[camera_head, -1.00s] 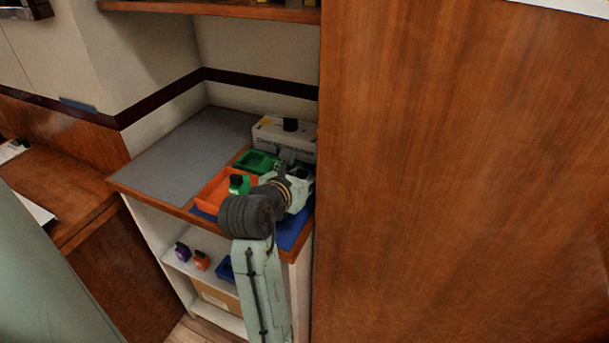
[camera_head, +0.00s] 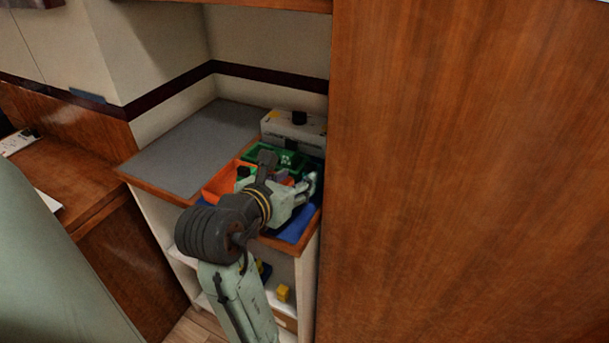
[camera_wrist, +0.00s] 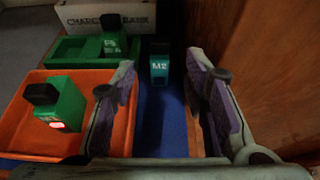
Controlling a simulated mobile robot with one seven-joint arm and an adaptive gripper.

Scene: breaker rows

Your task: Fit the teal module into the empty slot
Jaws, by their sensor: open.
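The teal module (camera_wrist: 159,68), marked M2 with a dark cap, stands upright on the blue mat (camera_wrist: 165,128) in the wrist view. My gripper (camera_wrist: 160,78) is open, its two purple-padded fingers either side of the line to the module, which is ahead between the fingertips and looks untouched. In the head view my gripper (camera_head: 294,190) is over the right part of the counter and hides much of the mat. A white box (camera_wrist: 100,17) lettered CHARGE BANK stands at the back. I cannot make out the empty slot clearly.
An orange tray (camera_wrist: 20,133) at left holds a green module (camera_wrist: 62,105). Behind it, a green tray (camera_wrist: 70,52) has another green module (camera_wrist: 113,44) in or at it. A tall wooden panel (camera_wrist: 255,60) closes the right side. The grey counter top (camera_head: 190,145) at left is clear.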

